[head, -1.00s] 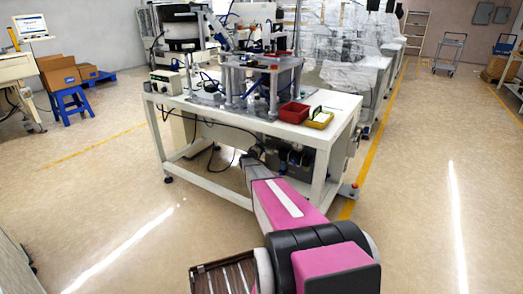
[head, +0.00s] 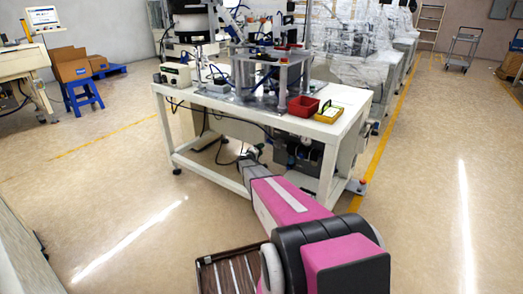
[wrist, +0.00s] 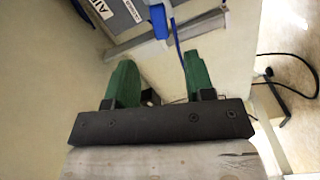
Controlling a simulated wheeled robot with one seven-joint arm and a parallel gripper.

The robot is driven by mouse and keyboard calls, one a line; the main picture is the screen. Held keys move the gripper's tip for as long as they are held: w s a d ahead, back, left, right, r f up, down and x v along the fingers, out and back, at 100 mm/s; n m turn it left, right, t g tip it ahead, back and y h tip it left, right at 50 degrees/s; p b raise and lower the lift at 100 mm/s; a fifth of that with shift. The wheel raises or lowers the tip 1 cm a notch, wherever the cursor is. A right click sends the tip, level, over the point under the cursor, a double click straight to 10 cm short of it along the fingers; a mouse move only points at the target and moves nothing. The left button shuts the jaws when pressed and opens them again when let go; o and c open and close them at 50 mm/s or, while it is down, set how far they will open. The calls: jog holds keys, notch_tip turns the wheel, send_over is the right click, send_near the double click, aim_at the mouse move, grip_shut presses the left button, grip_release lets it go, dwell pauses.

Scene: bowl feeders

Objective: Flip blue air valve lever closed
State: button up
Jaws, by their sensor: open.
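In the wrist view a bright blue part, which looks like the blue air valve lever (wrist: 158,20), shows at the top edge, just beyond and between my fingertips. A label reading "AIR" sits to its left, partly cut off. My gripper (wrist: 156,72) has two green fingers spread wide with nothing between them. The fingertips look apart from the blue part; the exact gap is hard to judge. In the head view my gripper (head: 252,154) is low under the white table (head: 335,131), where the valve is too small to make out.
Pale frame bars and panels are close around my fingers in the wrist view. A black cable (wrist: 290,88) hangs at the right. On the table are a red bin (head: 303,107) and a yellow tray (head: 328,113).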

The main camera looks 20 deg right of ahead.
aim_at(272, 143)
jog(key=shift+w+f, duration=0.1)
jog(key=shift+w, duration=0.05)
jog(key=c, duration=0.8)
jog(key=f+n+h, duration=0.1)
jog(key=n, duration=0.1)
jog(key=w+d+f+n+h, duration=0.1)
jog(key=n, duration=0.1)
jog(key=w+f+n+h, duration=0.1)
jog(key=f+n+h, duration=0.1)
jog(key=shift+w+d, duration=0.25)
grip_shut()
notch_tip(272, 143, down, 6)
jog(key=w+a+n+h, duration=0.1)
jog(key=n+h, duration=0.4)
jog(key=n, duration=0.2)
jog(key=w+d+r+n+h, duration=0.1)
jog(key=w+d+r, duration=0.2)
jog(key=d+r, duration=0.3)
jog(key=shift+r, duration=0.45)
